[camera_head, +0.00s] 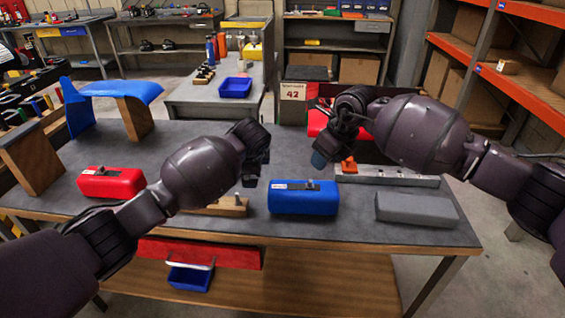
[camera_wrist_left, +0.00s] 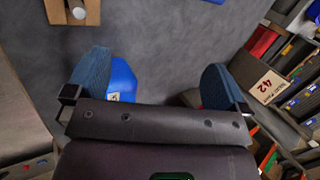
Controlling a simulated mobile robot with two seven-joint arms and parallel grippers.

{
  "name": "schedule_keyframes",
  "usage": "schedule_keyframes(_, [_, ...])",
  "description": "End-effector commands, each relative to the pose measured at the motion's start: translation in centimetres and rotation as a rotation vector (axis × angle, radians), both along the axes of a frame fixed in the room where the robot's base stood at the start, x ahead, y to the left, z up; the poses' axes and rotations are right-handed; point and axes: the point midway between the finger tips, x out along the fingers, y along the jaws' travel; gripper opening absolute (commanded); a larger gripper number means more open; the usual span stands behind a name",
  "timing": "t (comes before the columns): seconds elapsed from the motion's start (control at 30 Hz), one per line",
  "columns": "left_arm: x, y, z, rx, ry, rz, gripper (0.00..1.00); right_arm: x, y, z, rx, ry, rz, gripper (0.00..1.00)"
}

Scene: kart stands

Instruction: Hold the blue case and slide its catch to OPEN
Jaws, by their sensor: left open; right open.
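The blue case (camera_head: 303,200) lies on the grey workbench near its front edge. A small dark catch (camera_head: 312,185) sits on its top beside a pale label; its setting is too small to read. My left gripper (camera_head: 256,168) is above the bench, behind and left of the case. In the left wrist view my left gripper (camera_wrist_left: 155,82) is open, with blue pads spread apart. A blue surface (camera_wrist_left: 122,80), probably the case, shows partly behind one pad. My right gripper (camera_head: 328,150) is open and empty above the bench, behind the case.
A red case (camera_head: 110,184) lies at left and a grey block (camera_head: 417,210) at right. A wooden block (camera_head: 230,207) with a peg stands left of the blue case. A metal rail (camera_head: 395,178) with an orange piece (camera_head: 348,165) lies behind. A blue curved panel (camera_head: 115,89) stands back left.

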Motion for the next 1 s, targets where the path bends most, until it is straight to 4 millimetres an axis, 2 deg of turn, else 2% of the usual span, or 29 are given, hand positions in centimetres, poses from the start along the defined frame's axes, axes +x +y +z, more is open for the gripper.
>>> schedule_keyframes(0.2, [-0.5, -4.6, 1.0, -0.072, 0.244, -0.041, 1.00, 0.0, 0.0, 0.0, 0.000, 0.000, 0.000, 0.43])
schedule_keyframes(0.43, [-1.6, -8.0, 2.5, -0.129, 0.434, -0.080, 1.00, 0.0, 0.0, 0.0, 0.000, 0.000, 0.000, 0.43])
schedule_keyframes(0.6, [-2.0, -8.9, 3.1, -0.149, 0.495, -0.094, 1.00, 0.0, 0.0, 0.0, 0.000, 0.000, 0.000, 0.43])
schedule_keyframes(0.7, [-2.1, -9.1, 2.8, -0.152, 0.507, -0.095, 1.00, 0.0, 0.0, 0.0, 0.000, 0.000, 0.000, 0.43])
schedule_keyframes(0.87, [-2.1, -9.1, 1.1, -0.152, 0.509, -0.095, 1.00, 0.0, 0.0, 0.0, 0.000, 0.000, 0.000, 0.43])
schedule_keyframes(1.0, [-2.1, -9.1, -1.1, -0.151, 0.508, -0.095, 1.00, 0.0, 0.0, 0.0, 0.000, 0.000, 0.000, 0.43])
